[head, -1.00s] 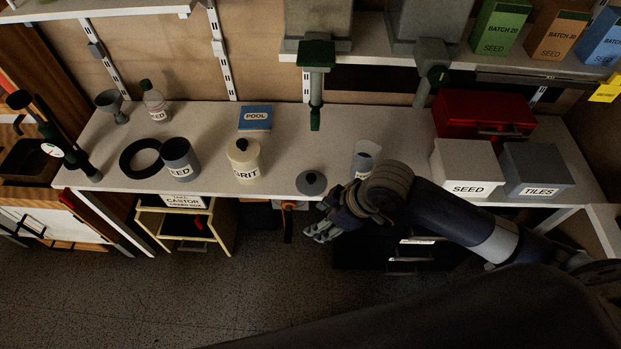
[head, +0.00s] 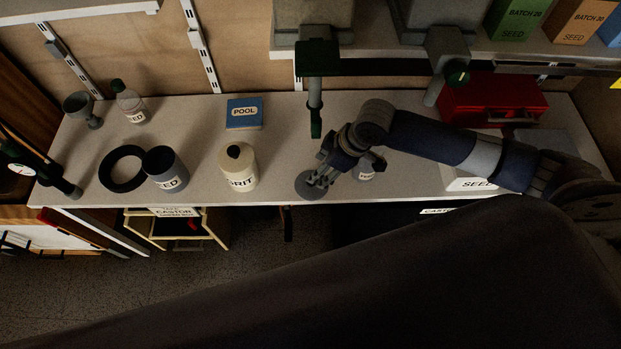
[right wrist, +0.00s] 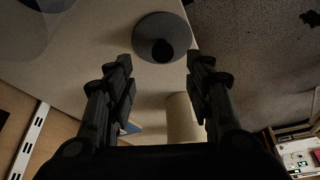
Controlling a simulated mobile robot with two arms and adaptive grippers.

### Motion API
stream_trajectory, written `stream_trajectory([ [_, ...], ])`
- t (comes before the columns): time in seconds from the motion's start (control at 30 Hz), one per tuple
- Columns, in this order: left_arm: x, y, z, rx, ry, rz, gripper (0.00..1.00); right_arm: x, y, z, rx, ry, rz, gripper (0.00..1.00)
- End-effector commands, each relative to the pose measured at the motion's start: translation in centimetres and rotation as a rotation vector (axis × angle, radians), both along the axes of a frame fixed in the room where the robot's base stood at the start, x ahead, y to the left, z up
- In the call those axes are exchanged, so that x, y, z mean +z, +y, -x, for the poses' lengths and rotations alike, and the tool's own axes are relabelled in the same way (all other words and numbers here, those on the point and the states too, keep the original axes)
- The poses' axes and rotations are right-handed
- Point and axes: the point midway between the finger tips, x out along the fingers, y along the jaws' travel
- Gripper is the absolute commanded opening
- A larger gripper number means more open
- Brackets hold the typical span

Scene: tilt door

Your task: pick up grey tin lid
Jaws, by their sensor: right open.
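The grey tin lid (head: 306,187) is a flat round disc lying on the bench near its front edge. In the right wrist view the lid (right wrist: 146,29) shows a dark round knob on its middle. My right gripper (head: 323,178) is over the right part of the lid in the head view and partly covers it. In the right wrist view my right gripper (right wrist: 160,68) has its two fingers wide apart with nothing between them, and the lid lies beyond the fingertips. My left gripper is in neither view.
A cream GRIT canister (head: 238,168) stands left of the lid, and a small labelled grey container (head: 369,168) stands to its right, partly hidden by my arm. A green-tipped spout (head: 315,100) hangs above the bench. The bench (head: 275,180) is clear between canister and lid.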

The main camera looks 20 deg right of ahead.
Motion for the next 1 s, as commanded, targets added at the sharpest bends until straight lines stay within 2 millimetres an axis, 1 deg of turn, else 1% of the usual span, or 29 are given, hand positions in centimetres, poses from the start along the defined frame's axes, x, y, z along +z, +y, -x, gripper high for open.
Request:
stream_trajectory([
  [0.03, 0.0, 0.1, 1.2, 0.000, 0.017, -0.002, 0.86, -0.5, 0.2, -0.2, -0.001, 0.000, 0.000, 0.49],
  [0.1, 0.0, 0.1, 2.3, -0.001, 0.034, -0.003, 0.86, -1.1, 0.4, -0.3, 0.001, -0.002, 0.000, 0.49],
  [0.23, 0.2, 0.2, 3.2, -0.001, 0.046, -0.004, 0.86, -1.8, 0.7, -0.4, 0.001, 0.000, 0.000, 0.49],
  [0.37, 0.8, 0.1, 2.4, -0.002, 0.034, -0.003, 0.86, -3.4, 1.2, -0.4, -0.001, 0.001, 0.001, 0.49],
  [0.5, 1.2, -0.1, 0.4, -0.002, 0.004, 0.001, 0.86, -5.3, 1.8, -0.8, 0.000, -0.001, 0.001, 0.49],
  [0.6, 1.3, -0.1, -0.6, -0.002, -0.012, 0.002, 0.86, -6.0, 2.0, -1.0, 0.001, -0.002, 0.002, 0.49],
  [0.73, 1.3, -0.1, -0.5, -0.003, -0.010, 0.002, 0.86, -6.3, 2.0, -1.0, 0.001, -0.002, 0.002, 0.49],
  [0.87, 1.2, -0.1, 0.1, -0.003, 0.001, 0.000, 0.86, -6.3, 2.0, -1.0, 0.001, -0.002, 0.002, 0.49],
  [0.9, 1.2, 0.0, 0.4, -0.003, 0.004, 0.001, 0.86, -6.3, 2.0, -1.0, 0.001, -0.002, 0.002, 0.46],
  [0.97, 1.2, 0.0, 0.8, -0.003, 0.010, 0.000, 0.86, -6.3, 2.0, -1.0, 0.001, -0.002, 0.002, 0.33],
  [1.0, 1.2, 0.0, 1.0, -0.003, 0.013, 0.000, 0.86, -6.3, 2.0, -1.0, 0.001, -0.002, 0.002, 0.24],
])
